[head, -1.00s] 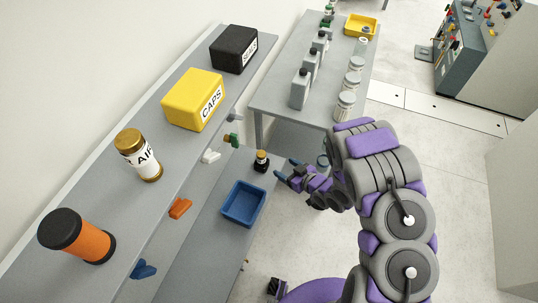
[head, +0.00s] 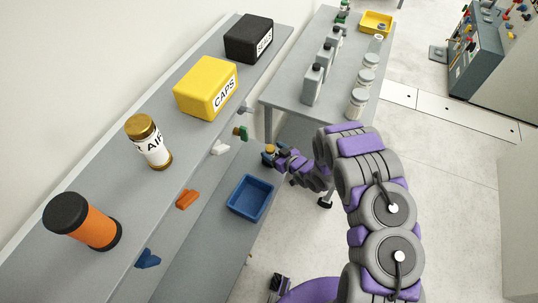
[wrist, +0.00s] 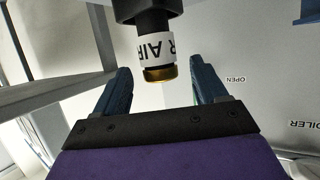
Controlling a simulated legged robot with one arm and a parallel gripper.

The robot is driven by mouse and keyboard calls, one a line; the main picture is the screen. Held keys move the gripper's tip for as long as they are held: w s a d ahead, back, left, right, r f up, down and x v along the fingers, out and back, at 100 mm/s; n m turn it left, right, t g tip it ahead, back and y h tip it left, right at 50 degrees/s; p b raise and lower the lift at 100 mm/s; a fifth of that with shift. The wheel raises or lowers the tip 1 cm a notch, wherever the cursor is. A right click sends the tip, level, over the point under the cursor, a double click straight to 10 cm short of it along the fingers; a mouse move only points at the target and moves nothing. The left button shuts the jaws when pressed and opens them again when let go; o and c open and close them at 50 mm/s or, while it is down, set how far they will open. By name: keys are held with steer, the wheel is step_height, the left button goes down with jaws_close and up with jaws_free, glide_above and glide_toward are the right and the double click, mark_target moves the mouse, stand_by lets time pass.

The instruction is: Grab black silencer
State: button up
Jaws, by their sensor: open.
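A small black cylinder with a white "AIR" label and a brass end, seemingly the black silencer (wrist: 152,22), shows at the top centre of the wrist view. Its brass end points toward my gripper (wrist: 164,85). The two blue fingers are open, one on each side of the brass end, with gaps between; I see no contact. In the head view the brass top of the silencer (head: 269,148) shows at my gripper (head: 274,157), on the lower grey shelf. Its black body is mostly hidden there by the fingers.
A blue tray (head: 250,197) lies just left of my gripper on the lower shelf. The upper shelf holds a yellow CAPS box (head: 205,88), a black box (head: 248,38), a brass-capped jar (head: 148,143) and an orange cylinder (head: 85,222). A table (head: 340,75) with bottles stands behind.

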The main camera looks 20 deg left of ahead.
mark_target(267, 147)
steer(key=x, duration=0.3)
steer(key=shift+w+a+f+b, duration=0.1)
steer(key=shift+w+f+b, duration=0.05)
steer(key=shift+b, duration=0.25)
steer(key=shift+w+a+f, duration=0.2)
steer(key=shift+a+f, duration=0.05)
steer(key=shift+a, duration=0.4)
steer(key=shift+d+r, duration=0.1)
steer(key=shift+d, duration=0.15)
steer(key=c, duration=0.6)
steer(key=shift+a, duration=0.15)
steer(key=c, duration=0.5)
